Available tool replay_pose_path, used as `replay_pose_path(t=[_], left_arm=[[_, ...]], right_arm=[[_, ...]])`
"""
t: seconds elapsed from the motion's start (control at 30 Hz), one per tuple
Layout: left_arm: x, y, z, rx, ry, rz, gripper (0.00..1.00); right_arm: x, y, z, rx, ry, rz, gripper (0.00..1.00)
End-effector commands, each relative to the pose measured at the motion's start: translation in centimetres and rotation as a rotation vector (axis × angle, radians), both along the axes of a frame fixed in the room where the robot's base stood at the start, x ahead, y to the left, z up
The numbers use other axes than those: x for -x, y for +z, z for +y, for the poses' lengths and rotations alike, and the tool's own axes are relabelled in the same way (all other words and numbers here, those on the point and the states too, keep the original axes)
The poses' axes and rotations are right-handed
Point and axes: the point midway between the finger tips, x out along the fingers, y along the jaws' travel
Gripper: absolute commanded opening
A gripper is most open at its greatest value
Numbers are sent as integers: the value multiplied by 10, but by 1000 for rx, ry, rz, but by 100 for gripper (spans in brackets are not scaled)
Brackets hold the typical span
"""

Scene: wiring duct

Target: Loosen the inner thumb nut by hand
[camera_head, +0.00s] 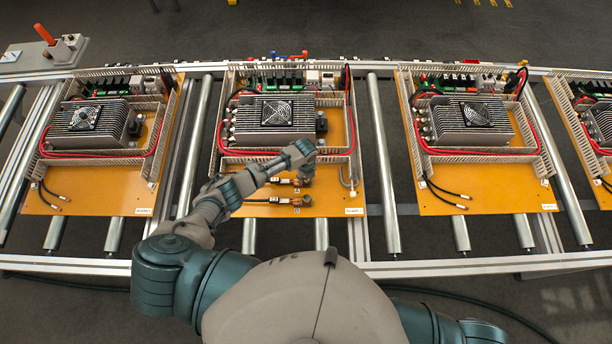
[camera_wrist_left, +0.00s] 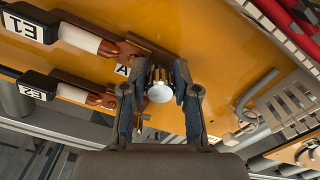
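My left gripper (camera_head: 305,168) reaches over the front of the middle orange panel (camera_head: 260,209), by two short cables with copper lugs. In the left wrist view its two fingers (camera_wrist_left: 158,88) stand on either side of a silver thumb nut with a round pale end (camera_wrist_left: 160,93), at the lug (camera_wrist_left: 127,48) of cable E1 (camera_wrist_left: 80,37) near the label A. I cannot tell whether the fingers touch the nut. The lug (camera_wrist_left: 107,99) of cable E2 (camera_wrist_left: 70,92) lies beside it, partly hidden by a finger. My right gripper is out of view.
A finned box with a fan (camera_head: 272,120) sits inside the slotted duct (camera_head: 340,103) behind the gripper. Similar panels stand left and right on the roller conveyor (camera_head: 383,160).

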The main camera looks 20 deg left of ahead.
Motion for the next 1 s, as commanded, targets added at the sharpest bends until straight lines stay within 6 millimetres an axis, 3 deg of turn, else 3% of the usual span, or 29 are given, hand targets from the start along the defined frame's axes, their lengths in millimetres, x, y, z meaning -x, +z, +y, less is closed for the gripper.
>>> replay_pose_path(t=[0.47, 0.8, 1.0], left_arm=[[1, -1, 1, -2, -41, 1, 48], [-3, -5, -5, -3, -732, 1, 48], [-3, -1, -7, -1, -949, 2, 48]], right_arm=[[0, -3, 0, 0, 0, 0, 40], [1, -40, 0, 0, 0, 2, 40], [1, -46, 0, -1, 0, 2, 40]])
